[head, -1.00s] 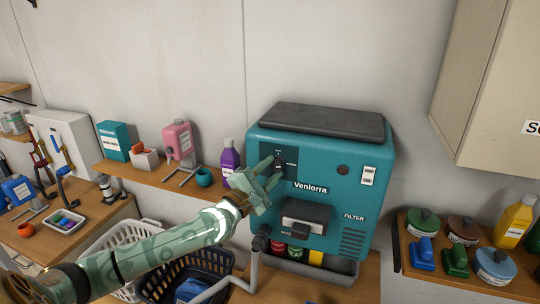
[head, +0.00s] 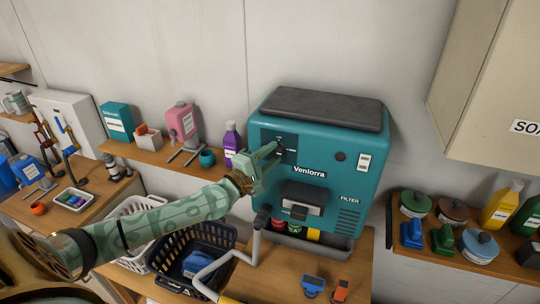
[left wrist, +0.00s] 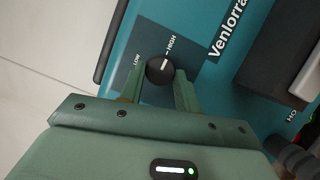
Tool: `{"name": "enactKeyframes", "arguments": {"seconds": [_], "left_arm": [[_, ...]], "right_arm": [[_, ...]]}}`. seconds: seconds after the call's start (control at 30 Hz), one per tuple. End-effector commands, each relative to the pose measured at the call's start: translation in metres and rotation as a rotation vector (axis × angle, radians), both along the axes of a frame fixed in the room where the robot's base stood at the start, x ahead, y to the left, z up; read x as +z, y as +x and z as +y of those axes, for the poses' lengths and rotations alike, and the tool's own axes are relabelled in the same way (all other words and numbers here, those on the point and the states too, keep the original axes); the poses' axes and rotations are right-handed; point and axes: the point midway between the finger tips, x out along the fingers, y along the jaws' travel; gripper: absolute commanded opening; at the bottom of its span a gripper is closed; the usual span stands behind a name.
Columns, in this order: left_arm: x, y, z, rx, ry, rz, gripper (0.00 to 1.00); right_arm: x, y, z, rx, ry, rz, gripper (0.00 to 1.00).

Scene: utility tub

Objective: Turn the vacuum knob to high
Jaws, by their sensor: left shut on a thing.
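The teal Venlorra vacuum unit (head: 330,165) stands against the wall. Its round black knob (left wrist: 160,69) sits on a dark panel (head: 280,142) at the upper left of its front. My left gripper (head: 276,151) is at this panel and largely hides the knob in the head view. In the left wrist view its two green fingers (left wrist: 160,80) lie on either side of the knob, shut on it. The knob's white mark points up and slightly right, toward the HIGH label (left wrist: 171,44); the LOW label (left wrist: 137,60) is to its left. My right gripper is not in view.
A purple bottle (head: 231,142) stands on the shelf just left of the unit. A black handle block (head: 303,198) juts from the unit's front below the knob. A grey hose (head: 255,247) and baskets (head: 190,246) lie below my left arm.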

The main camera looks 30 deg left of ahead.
Motion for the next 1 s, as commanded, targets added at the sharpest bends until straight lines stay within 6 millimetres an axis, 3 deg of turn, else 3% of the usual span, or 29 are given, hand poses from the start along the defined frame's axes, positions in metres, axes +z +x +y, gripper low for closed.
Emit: {"name": "enactKeyframes", "arguments": {"seconds": [0.07, 0.1, 0.17, 0.43, 0.57, 1.0], "left_arm": [[-0.002, -0.001, -0.001, -0.003, 0.003, 0.004, 0.10], [-0.002, -0.001, -0.001, -0.003, 0.003, 0.004, 0.41], [-0.002, 0.000, -0.001, -0.002, 0.003, 0.003, 0.55], [-0.001, -0.001, 0.000, -0.001, 0.001, 0.002, 0.55], [-0.003, -0.010, 0.002, -0.001, 0.002, 0.004, 0.55], [-0.019, -0.113, 0.015, -0.005, 0.004, 0.009, 0.55]], "right_arm": [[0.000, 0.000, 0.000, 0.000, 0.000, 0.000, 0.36], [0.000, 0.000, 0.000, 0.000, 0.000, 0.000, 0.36], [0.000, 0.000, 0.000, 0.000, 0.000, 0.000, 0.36], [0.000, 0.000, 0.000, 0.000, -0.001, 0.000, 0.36], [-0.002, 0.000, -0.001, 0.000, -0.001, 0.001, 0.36], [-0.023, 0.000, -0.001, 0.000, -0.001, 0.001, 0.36]]}}
